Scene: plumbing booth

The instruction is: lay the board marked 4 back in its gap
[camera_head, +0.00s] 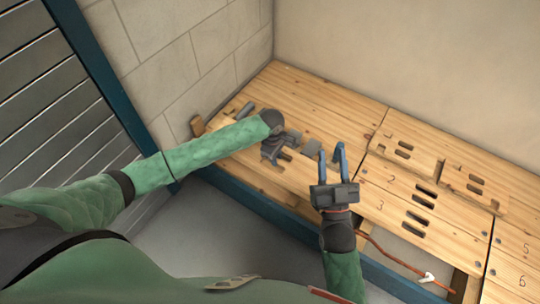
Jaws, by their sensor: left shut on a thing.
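A floor of pale boards has an open gap (405,262) in front of the board marked 3 (395,207). I cannot read a 4 on any board. A loose notched wooden piece with slots (398,153) lies on top of the boards behind the one marked 2; any number on it is unclear. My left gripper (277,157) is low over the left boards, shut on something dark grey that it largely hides. My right gripper (332,158) has its blue fingers apart and empty, left of the board marked 3.
A copper-coloured pipe (395,258) with a pale end runs across the gap. Boards marked 5 (525,247) and 6 (521,282) are at the right edge. A blue beam edges the floor; walls stand behind.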

